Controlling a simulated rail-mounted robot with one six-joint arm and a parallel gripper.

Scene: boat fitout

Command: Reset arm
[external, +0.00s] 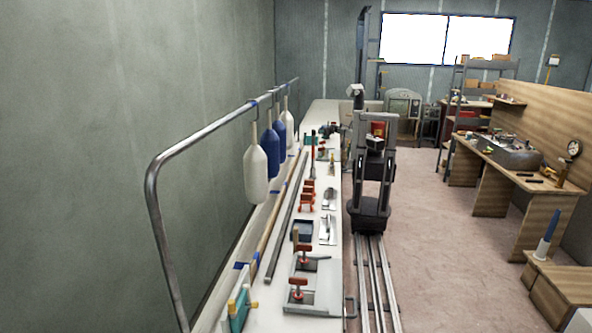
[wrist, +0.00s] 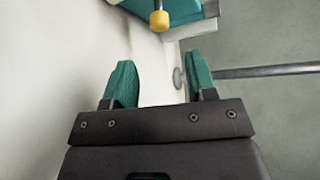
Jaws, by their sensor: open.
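My gripper (wrist: 161,75) shows in the wrist view with its two green fingers spread apart and nothing between them. A pale surface lies on the left behind the fingers. A teal thing with a yellow knob (wrist: 160,20) is at the top, beyond the fingertips and apart from them. In the external view my arm stands folded upright on the floor rails, beside the long white bench (external: 268,318). I cannot make out my fingers in that view.
A metal rail (external: 160,215) with hanging white and blue fenders (external: 255,172) runs along the bench's left side. Red clamps (external: 298,288), trays and tools lie on the bench. Wooden desks (external: 490,185) stand at right. Floor between is clear.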

